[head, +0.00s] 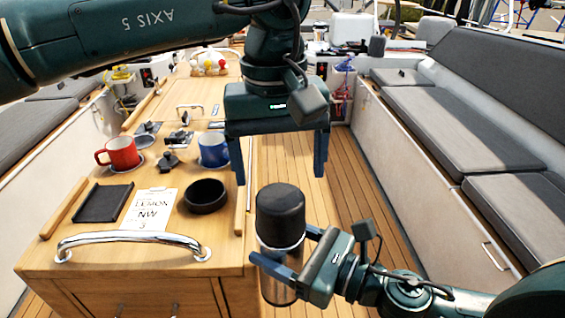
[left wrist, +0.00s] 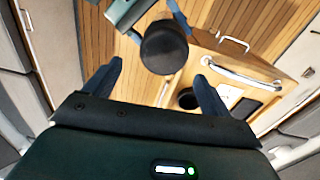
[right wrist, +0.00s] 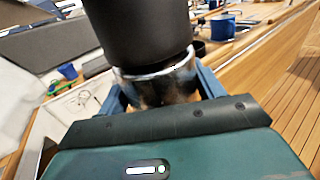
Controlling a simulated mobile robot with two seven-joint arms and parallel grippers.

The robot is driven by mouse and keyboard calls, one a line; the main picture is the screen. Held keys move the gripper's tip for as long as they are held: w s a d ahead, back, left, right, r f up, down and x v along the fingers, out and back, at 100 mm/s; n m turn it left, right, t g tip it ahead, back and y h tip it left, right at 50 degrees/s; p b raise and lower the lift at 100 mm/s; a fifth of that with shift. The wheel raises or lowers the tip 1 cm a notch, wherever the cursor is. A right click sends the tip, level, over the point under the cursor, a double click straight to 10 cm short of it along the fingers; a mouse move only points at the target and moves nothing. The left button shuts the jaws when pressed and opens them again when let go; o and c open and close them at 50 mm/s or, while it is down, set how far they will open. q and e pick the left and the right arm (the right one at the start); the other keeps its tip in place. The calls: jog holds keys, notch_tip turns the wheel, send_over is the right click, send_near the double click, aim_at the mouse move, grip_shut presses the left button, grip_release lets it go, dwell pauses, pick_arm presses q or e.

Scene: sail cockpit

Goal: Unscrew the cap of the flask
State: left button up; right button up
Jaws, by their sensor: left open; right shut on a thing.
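The flask (head: 279,243) is a steel cylinder standing upright with a dark cap (head: 280,208) on its top. My right gripper (head: 283,250) is shut on the steel body below the cap; in the right wrist view the steel body (right wrist: 158,88) sits between the fingers under the large dark cap (right wrist: 138,30). My left gripper (head: 279,178) is open and empty above the cap, its fingers pointing down. In the left wrist view the cap (left wrist: 164,48) lies beyond the open fingertips, apart from them.
The wooden table (head: 120,255) at left carries a red mug (head: 122,153), a blue mug (head: 213,150), a dark round bowl (head: 205,195), a black tray (head: 103,203) and a note card (head: 148,208). A chrome rail (head: 130,238) runs along its front. Grey bench cushions (head: 455,125) line the right.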

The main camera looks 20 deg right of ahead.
aim_at(282, 199)
pick_arm(q)
jog(key=shift+s+m, duration=0.3)
jog(key=shift+s, duration=0.2)
jog(key=shift+s+f, duration=0.1)
jog(key=shift+f, duration=0.25)
notch_tip(282, 199, down, 7)
jog(key=shift+f, duration=0.15)
jog(key=shift+c, duration=0.4)
